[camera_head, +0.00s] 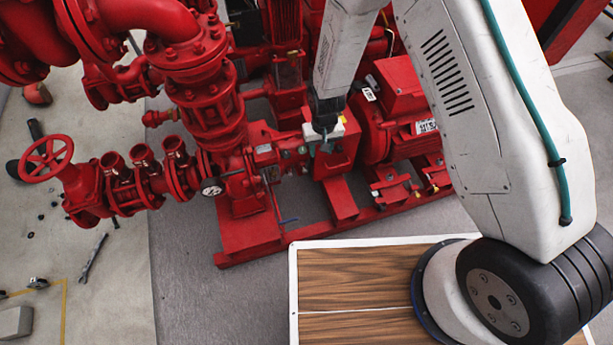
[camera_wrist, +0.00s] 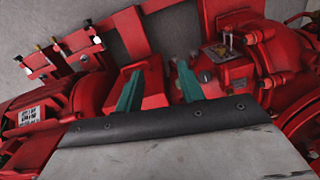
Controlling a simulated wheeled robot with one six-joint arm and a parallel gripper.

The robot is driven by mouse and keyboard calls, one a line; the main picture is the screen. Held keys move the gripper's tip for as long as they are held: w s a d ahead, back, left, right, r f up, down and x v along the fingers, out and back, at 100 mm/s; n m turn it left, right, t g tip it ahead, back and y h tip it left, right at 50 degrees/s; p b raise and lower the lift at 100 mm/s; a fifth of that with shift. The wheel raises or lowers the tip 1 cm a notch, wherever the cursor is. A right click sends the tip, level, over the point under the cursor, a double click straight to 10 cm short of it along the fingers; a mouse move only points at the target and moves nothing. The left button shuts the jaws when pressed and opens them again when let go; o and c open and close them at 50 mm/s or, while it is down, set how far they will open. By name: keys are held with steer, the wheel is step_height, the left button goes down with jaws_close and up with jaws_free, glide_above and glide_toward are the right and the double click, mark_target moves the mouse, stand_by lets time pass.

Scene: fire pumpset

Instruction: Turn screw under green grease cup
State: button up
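My gripper (camera_head: 324,148) reaches down over the red pump set, just above the coupling area between the pump and the motor. In the wrist view its two teal fingers stand well apart, with nothing held between them (camera_wrist: 160,67). A red box-shaped guard (camera_wrist: 152,82) lies behind and between the fingers. I cannot pick out a green grease cup or the screw under it for sure in either view. Small brass fittings (camera_wrist: 227,40) show on the red housing to the right of the fingers in the wrist view.
The red motor (camera_head: 398,95) stands right of my gripper. Red pipes and valves (camera_head: 212,110) with a handwheel (camera_head: 46,158) stand left. A wood-topped, white-edged platform (camera_head: 355,275) lies in front. A wrench (camera_head: 93,256) lies on the floor at left.

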steer(key=w+a+f+t, duration=0.2)
steer(key=f, duration=0.6)
steer(key=w+a+f+t, duration=0.1)
steer(key=a+f+t, duration=0.1)
steer(key=f, duration=0.6)
steer(key=m+t+y, duration=0.2)
steer(key=t+y, duration=0.3)
steer(key=t, duration=0.9)
glide_toward(304, 170)
steer(key=x, duration=0.7)
steer(key=shift+w+f, duration=0.3)
steer(key=shift+f, duration=0.1)
steer(key=shift+c, duration=0.3)
jaws_close()
